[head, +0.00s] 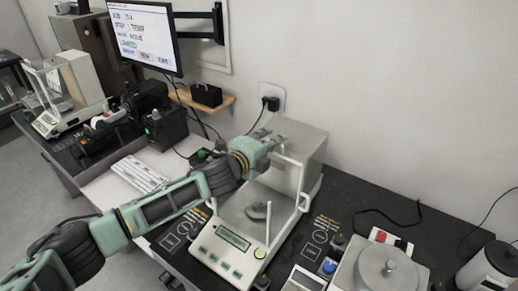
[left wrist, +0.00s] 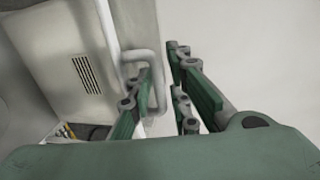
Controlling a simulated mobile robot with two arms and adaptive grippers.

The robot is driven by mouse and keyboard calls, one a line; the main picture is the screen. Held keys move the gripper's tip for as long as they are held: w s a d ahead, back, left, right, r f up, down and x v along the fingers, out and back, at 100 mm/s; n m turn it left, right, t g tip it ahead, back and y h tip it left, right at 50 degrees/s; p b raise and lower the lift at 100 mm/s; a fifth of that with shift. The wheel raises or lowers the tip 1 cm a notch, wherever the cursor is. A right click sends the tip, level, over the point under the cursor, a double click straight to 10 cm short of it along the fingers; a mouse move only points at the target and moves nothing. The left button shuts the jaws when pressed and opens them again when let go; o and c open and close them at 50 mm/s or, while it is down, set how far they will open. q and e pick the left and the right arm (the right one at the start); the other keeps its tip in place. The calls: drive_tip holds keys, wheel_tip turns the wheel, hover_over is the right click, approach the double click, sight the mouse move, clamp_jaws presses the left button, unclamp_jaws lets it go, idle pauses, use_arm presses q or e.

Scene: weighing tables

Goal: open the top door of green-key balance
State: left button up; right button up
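The green-key balance (head: 228,258) stands on the dark table, with green keys and a small display on its front and a pan inside its chamber. My left gripper (head: 272,146) is over the top of its chamber. In the left wrist view, my open left gripper (left wrist: 165,82) has one finger on each side of the outer bar of a pale U-shaped handle (left wrist: 157,58). The left finger overlaps the handle's loop; I cannot tell whether it touches. The top door looks shut, though the gripper partly hides it. My right gripper is not in view.
A monitor (head: 143,36) hangs on the wall at the back left. A grey round-topped device (head: 385,268) stands to the right. Another balance (head: 60,118) stands far left.

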use_arm(q)
drive_tip(key=v, duration=1)
drive_tip(key=shift+s+a, duration=0.25)
drive_tip(key=shift+r, duration=0.15)
